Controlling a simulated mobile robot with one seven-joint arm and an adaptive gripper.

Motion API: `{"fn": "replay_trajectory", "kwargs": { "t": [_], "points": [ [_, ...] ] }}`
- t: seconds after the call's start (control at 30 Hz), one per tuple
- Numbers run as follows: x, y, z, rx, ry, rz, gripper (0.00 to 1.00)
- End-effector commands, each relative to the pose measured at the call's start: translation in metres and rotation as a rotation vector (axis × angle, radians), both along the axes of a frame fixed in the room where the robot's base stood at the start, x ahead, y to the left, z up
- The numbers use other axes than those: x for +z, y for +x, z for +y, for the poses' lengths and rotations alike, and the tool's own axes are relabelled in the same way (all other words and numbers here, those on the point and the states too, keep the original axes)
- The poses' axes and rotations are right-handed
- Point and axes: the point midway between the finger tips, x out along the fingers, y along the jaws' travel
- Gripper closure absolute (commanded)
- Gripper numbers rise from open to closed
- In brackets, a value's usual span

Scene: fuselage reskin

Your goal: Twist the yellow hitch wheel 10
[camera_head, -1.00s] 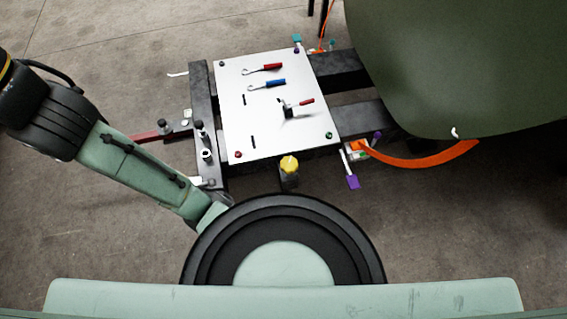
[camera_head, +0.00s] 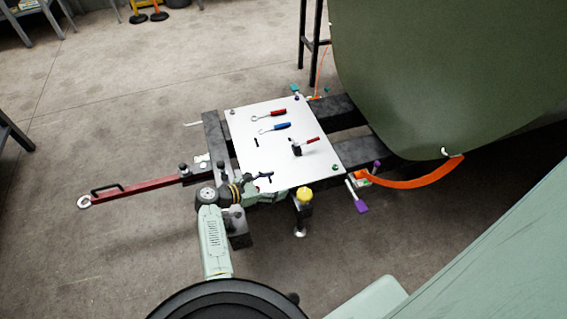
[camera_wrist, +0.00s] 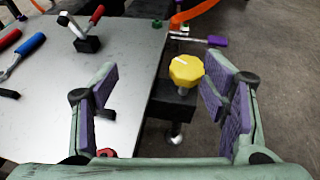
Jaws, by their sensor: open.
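The yellow hitch wheel (camera_head: 305,194) is a small knob on top of a dark post at the front edge of the cart, beside the white plate. In the wrist view the yellow wheel (camera_wrist: 186,70) stands between my gripper's fingers, farther out and nearer the right finger. My gripper (camera_wrist: 165,105) is open and empty, with purple pads facing each other. In the head view my gripper (camera_head: 264,180) is small and partly blends with the cart edge, just left of the wheel. I see no contact with the wheel.
The white plate (camera_head: 270,155) carries a red-handled tool (camera_head: 277,113), a blue-handled tool (camera_head: 282,126) and a red-handled lever (camera_head: 312,140). A red tow bar (camera_head: 140,187) extends left. An orange strap (camera_head: 420,178) and a large green panel (camera_head: 440,70) are right. Floor in front is clear.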

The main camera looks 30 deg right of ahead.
Motion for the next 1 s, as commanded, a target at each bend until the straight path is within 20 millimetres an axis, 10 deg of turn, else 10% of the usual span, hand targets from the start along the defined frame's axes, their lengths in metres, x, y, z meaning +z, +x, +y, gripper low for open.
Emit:
{"fn": "replay_trajectory", "kwargs": {
  "t": [0.2, 1.0],
  "points": [
    [-0.036, -0.04, -0.013, -0.121, 0.063, 0.007, 0.33],
    [-0.074, -0.052, -0.107, -0.114, 0.063, 0.006, 0.33]
  ]
}}
